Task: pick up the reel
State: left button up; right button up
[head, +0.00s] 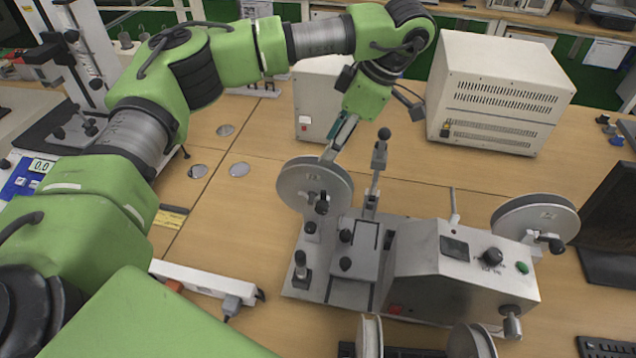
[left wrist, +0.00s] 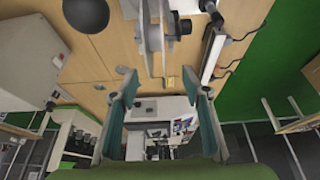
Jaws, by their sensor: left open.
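A pale grey reel (head: 296,182) is mounted upright on the left side of the grey bench machine (head: 425,262). A second reel (head: 532,214) is on the machine's right side. Two more reels, one at the left (head: 369,338) and one at the right (head: 468,342), show at the bottom edge, partly cut off. My left gripper (head: 334,148) is at the upper rim of the left reel; I cannot tell whether it touches. In the left wrist view its two fingers (left wrist: 159,80) are apart with nothing between them. A reel (left wrist: 150,22) shows beyond them at the top. My right gripper is not in view.
A lever with a dark knob (head: 381,134) stands close to the right of my left gripper. A white vented box (head: 498,92) is behind the machine. A power strip (head: 205,279) lies at the front left. The table (head: 225,205) is fairly clear left of the machine.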

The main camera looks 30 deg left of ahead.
aim_at(314, 172)
pick_arm(q)
jog(key=x, duration=0.4)
jog(key=shift+a+f, duration=0.1)
jog(key=shift+f, duration=0.2)
jog(key=shift+a+f, duration=0.15)
jog(key=shift+f, duration=0.2)
jog(key=shift+a+f, duration=0.1)
jog(key=shift+f, duration=0.2)
jog(key=x, duration=0.1)
jog(key=p+x, duration=0.1)
jog(key=x, duration=0.1)
jog(key=p+x, duration=0.1)
jog(key=shift+w+a+f, duration=0.2)
jog(key=shift+w+f, duration=0.05)
jog(key=shift+w, duration=0.1)
jog(key=shift+a+f, duration=0.1)
jog(key=shift+f, duration=0.15)
grip_shut()
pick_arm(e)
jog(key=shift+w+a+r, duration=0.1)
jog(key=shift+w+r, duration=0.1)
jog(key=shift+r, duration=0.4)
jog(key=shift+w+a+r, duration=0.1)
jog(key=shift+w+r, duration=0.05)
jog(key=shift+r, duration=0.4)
